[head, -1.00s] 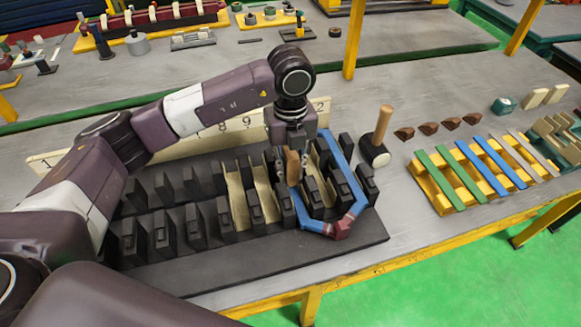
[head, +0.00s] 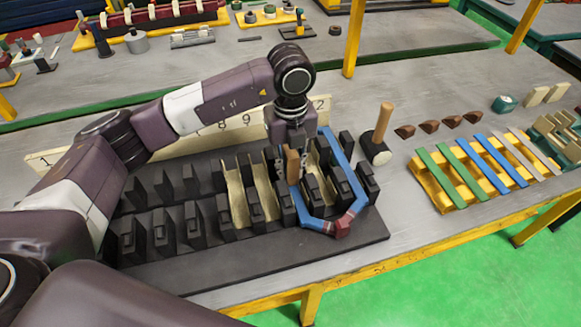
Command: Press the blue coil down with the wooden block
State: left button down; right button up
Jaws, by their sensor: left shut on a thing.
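The blue coil (head: 343,158) lies around the right part of the black slotted stator fixture (head: 240,265). Its dark red end (head: 342,228) points toward the front edge. My left gripper (head: 293,165) comes down from above and is shut on the wooden block (head: 292,165), which stands upright between its fingers. The block is over the left side of the coil loop. Whether the block touches the coil is hidden by the gripper and the black posts. My right gripper is not in view.
A mallet (head: 380,142) stands just right of the fixture. Several brown wedges (head: 428,129) lie beyond it. A yellow rack (head: 453,196) holds green, blue and grey strips. A numbered board (head: 60,160) runs behind the fixture. Bare table lies along the front right.

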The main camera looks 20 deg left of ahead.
pick_arm(q)
jog(key=shift+f, duration=0.2)
dwell(0.4)
jog(key=shift+f+b, duration=0.25)
jog(key=shift+b, duration=0.3)
jog(key=shift+r, duration=0.1)
dwell(0.5)
jog(key=shift+r+p, duration=0.5)
jog(key=shift+r, duration=0.1)
jog(key=shift+r+p, duration=3)
jog(key=shift+r, duration=2.15)
